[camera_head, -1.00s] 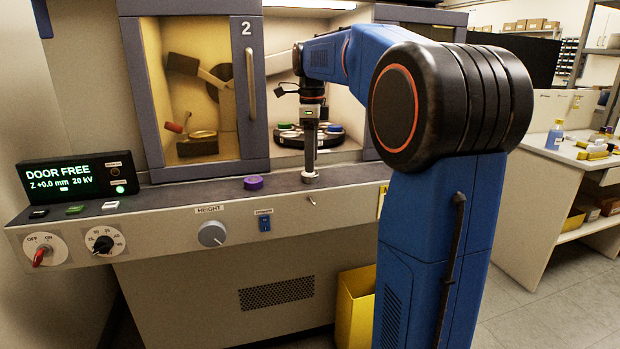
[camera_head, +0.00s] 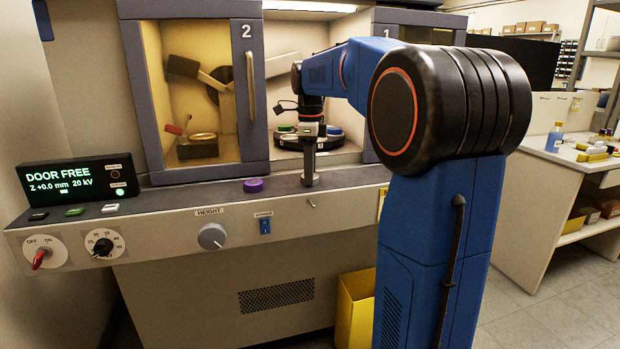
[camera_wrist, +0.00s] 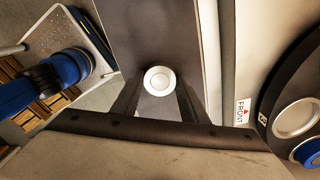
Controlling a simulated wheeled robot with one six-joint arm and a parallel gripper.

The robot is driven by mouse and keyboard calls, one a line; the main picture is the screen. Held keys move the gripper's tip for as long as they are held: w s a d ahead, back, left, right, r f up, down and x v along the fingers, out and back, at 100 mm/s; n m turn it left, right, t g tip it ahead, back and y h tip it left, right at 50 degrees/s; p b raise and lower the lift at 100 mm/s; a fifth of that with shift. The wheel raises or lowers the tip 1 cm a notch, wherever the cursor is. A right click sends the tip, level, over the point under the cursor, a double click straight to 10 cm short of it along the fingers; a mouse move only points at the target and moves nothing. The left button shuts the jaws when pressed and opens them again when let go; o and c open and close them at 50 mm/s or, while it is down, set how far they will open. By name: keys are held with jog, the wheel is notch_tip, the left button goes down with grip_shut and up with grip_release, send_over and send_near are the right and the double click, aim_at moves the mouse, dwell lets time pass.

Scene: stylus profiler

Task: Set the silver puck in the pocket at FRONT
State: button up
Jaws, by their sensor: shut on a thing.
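The silver puck (camera_wrist: 160,79) shows in the wrist view as a pale round disc between the two fingertips, over the dark ledge. My gripper (camera_wrist: 160,86) is shut on it. In the head view my gripper (camera_head: 309,181) points straight down at the grey ledge (camera_head: 210,190) in front of the open door, and the puck is hard to make out there. The word FRONT with a red arrow is on a label (camera_wrist: 242,112) in the wrist view, beside the black turntable (camera_wrist: 284,88). A pale round seat or disc (camera_wrist: 297,118) is on the turntable near that label.
A purple puck (camera_head: 253,185) stands on the ledge left of my gripper. A blue disc (camera_wrist: 308,152) is also on the turntable. The closed glass door marked 2 (camera_head: 250,130) borders the opening on the left. A display (camera_head: 78,185) reads DOOR FREE.

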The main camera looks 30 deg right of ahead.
jog(key=shift+r, duration=0.1)
notch_tip(320, 180, up, 10)
dwell(0.4)
